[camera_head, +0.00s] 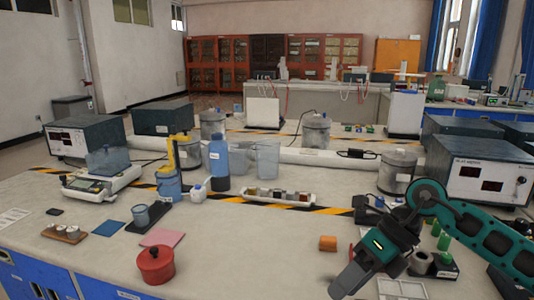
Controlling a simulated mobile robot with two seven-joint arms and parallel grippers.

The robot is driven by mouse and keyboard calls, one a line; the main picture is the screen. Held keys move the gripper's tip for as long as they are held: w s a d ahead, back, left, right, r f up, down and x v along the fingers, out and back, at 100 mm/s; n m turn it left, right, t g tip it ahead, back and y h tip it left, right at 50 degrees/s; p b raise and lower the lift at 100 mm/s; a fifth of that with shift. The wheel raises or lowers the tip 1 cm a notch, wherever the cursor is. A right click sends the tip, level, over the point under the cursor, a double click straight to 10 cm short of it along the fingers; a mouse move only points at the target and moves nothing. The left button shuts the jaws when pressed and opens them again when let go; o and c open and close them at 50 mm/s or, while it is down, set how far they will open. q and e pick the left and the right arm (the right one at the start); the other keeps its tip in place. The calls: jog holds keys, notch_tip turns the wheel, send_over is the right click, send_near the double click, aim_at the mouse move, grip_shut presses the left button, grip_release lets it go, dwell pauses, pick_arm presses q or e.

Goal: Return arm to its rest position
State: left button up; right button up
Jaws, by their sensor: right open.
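My right arm comes in from the right edge, green and dark grey, bent at a round elbow joint. My right gripper (345,278) hangs low over the front right of the table (235,245), pointing down and to the left. It is open, and I see nothing between its fingers. A white tray (403,288) lies just right of it at the front edge, and a small orange block (328,243) lies behind it to the left. My left arm and left gripper do not show.
A red lidded pot (155,264) stands front left. A white tray with small jars (280,197), a blue bottle (219,162) and a balance (100,182) stand farther back. Green bottles (443,241) stand close behind my right arm. The front middle of the table is clear.

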jog(key=s+a+r+m+t+y+p, duration=0.25)
jog(key=a+r+m+t+y, duration=0.2)
jog(key=a+m+y, duration=0.7)
jog(key=d+f+m+t+h, duration=1)
jog(key=f+m+t+h, duration=0.3)
jog(key=m, duration=1)
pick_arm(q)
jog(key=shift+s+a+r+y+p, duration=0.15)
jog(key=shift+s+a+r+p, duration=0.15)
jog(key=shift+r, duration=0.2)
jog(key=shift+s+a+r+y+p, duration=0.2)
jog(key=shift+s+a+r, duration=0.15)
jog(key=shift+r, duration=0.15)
pick_arm(e)
jog(key=s+d+f+m+g+h, duration=0.3)
jog(key=s+d+f+m+g, duration=0.2)
jog(key=s+f, duration=0.7)
jog(key=shift+f+m+h, duration=0.25)
jog(key=shift+m+h, duration=0.1)
jog(key=shift+m, duration=0.5)
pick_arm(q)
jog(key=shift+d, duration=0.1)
